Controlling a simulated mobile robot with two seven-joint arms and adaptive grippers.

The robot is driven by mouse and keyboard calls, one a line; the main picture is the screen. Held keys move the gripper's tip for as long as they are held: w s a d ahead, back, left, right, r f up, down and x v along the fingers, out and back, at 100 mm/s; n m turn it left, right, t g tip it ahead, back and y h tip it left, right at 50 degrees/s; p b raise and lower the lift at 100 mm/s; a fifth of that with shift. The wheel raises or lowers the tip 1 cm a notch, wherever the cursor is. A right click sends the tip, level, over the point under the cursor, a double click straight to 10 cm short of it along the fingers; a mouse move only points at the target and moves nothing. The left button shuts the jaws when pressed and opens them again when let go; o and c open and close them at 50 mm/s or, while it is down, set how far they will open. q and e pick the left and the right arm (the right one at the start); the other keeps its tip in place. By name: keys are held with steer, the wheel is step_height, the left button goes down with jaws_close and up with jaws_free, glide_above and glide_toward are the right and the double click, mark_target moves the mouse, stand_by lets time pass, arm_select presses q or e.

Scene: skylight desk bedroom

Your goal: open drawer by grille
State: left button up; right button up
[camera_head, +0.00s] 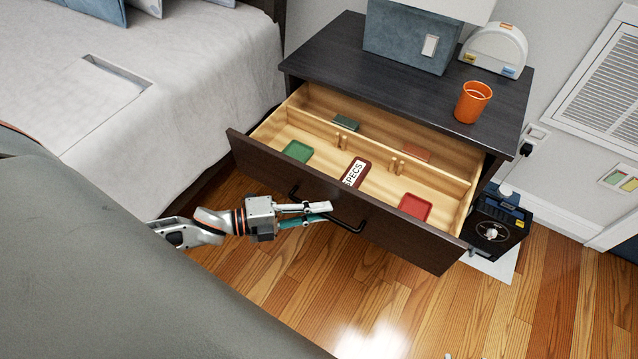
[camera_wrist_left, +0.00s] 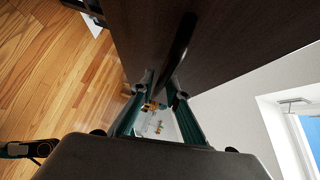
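The dark wooden drawer (camera_head: 400,232) stands pulled well out of the nightstand, its pale inside showing. A black bar handle (camera_head: 349,226) crosses its front; it also shows in the wrist view (camera_wrist_left: 179,50). My left gripper (camera_head: 328,211) is at the handle, in front of the drawer. In the left wrist view its teal fingers (camera_wrist_left: 160,85) lie on either side of the bar, close together, and appear shut on it. The exact contact is partly hidden. The grille (camera_head: 603,90) is on the wall at right, beyond the nightstand.
The drawer holds a SPECS box (camera_head: 355,172), a green item (camera_head: 297,151) and a red item (camera_head: 415,207). An orange cup (camera_head: 473,102) and lamp (camera_head: 410,36) stand on the nightstand (camera_head: 335,45). The bed (camera_head: 190,60) is close at left. Floor in front is clear.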

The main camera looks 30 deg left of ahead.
stand_by(0.3)
arm_select(q)
steer(key=v, duration=1.2)
stand_by(0.3)
steer(key=s+d+f+n+y, duration=0.25)
steer(key=d+n+y, duration=0.2)
steer(key=n, duration=0.55)
steer(key=s+d+f+n+y, duration=0.2)
steer(key=s+d+n+y, duration=0.15)
steer(key=d+n, duration=0.45)
steer(key=shift+s+a+r+n+g+y+p, duration=0.25)
steer(key=shift+r+n+p, duration=0.45)
steer(key=shift+p, duration=1.35)
steer(key=shift+s+a+r+n+g+y+p, duration=0.1)
steer(key=shift+s+a+r+n+p, duration=0.2)
steer(key=shift+r+p, duration=1.35)
steer(key=shift+s+a+r+n+g+y+p, duration=0.15)
steer(key=shift+a+r+n+p, duration=0.3)
steer(key=shift+p, duration=2.05)
arm_select(e)
steer(key=shift+m, duration=0.4)
steer(key=shift+s+r, duration=0.2)
steer(key=shift+r, duration=0.75)
steer(key=shift+s+r, duration=0.25)
steer(key=shift+r, duration=0.65)
steer(key=shift+s+r, duration=0.2)
steer(key=shift+r, duration=0.75)
